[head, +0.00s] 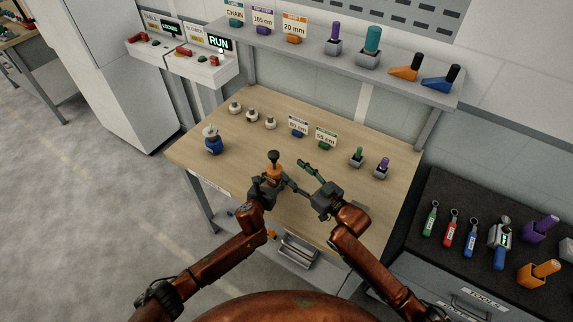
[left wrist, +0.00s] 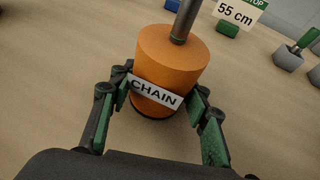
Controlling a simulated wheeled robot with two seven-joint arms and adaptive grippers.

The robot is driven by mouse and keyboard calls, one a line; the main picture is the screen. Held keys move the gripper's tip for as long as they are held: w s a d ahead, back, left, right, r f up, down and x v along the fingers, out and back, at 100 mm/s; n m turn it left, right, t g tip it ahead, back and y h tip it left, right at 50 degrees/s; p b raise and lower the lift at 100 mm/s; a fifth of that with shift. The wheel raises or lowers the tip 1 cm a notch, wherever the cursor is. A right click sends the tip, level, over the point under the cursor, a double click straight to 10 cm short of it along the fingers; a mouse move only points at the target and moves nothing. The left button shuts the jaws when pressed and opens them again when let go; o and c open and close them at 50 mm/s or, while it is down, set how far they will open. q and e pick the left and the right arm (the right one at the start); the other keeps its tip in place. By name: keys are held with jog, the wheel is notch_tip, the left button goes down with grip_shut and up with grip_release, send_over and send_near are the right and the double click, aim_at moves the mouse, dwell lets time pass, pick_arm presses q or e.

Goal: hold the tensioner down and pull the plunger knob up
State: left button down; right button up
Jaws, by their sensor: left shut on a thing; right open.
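The tensioner is an orange cylinder (left wrist: 170,62) with a white CHAIN label; it stands upright on the wooden table and also shows in the head view (head: 274,171). A dark rod rises from its top to the black plunger knob (head: 273,155). My left gripper (head: 266,184) is shut on the orange body, with a green-padded finger on each side. The gripper hides part of the lower body in the head view. My right gripper (head: 294,172) is open and empty, just right of the tensioner, its fingers pointing toward it and apart from the knob.
A blue piece with a grey top (head: 213,142) stands at the table's left. Several white-and-dark knobs (head: 252,115), blue and green tagged blocks (head: 297,132) and two grey-based pieces (head: 358,157) line the back. A shelf (head: 335,68) overhangs behind. A dark tool bench (head: 440,195) is at right.

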jog(key=shift+s+d, duration=0.25)
jog(key=shift+s, duration=0.05)
pick_arm(q)
jog(key=c, duration=1)
grip_release()
jog(key=shift+s, duration=0.1)
